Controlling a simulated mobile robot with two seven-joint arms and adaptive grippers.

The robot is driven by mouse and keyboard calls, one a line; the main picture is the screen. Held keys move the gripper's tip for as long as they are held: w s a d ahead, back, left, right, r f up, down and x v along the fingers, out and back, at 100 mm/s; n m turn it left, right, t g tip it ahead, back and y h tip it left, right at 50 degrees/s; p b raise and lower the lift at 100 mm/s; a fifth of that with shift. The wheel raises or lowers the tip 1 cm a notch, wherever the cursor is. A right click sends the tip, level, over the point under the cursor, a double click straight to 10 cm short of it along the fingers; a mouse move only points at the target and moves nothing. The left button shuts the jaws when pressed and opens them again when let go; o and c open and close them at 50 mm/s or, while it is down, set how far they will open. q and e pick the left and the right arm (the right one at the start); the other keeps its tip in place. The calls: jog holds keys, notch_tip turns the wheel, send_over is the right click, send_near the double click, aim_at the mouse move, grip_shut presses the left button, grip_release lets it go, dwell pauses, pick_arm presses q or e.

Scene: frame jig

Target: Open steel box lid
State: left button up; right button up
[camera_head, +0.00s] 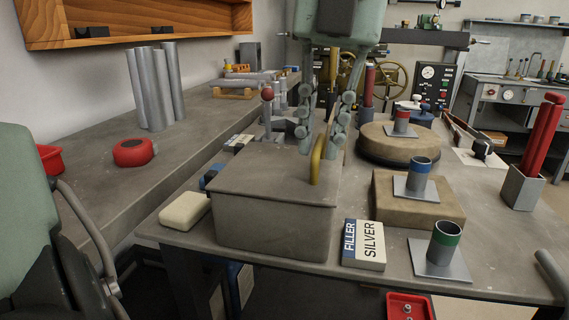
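The steel box (272,232) is a grey, rectangular box near the front of the bench, and its flat lid (255,175) lies closed on top. A brass handle (317,170) stands upright at the right side of the lid. I cannot tell whether either finger touches the handle.
A cream block (185,210) sits left of the box. A filler silver box (364,245) and a green-ringed cup (443,243) stand to its right. A brown block (440,205) carries a blue-ringed cup (418,175). Grey tubes (155,90) stand on the left counter.

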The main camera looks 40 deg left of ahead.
pick_arm(q)
grip_shut()
jog(key=shift+r, duration=0.1)
jog(key=shift+s+a+r+p, duration=0.15)
jog(key=shift+a+r+p, duration=0.05)
jog(key=shift+r+p, duration=0.5)
jog(key=shift+s+a+r, duration=0.15)
jog(key=shift+a+r, duration=0.1)
jog(key=shift+r, duration=0.15)
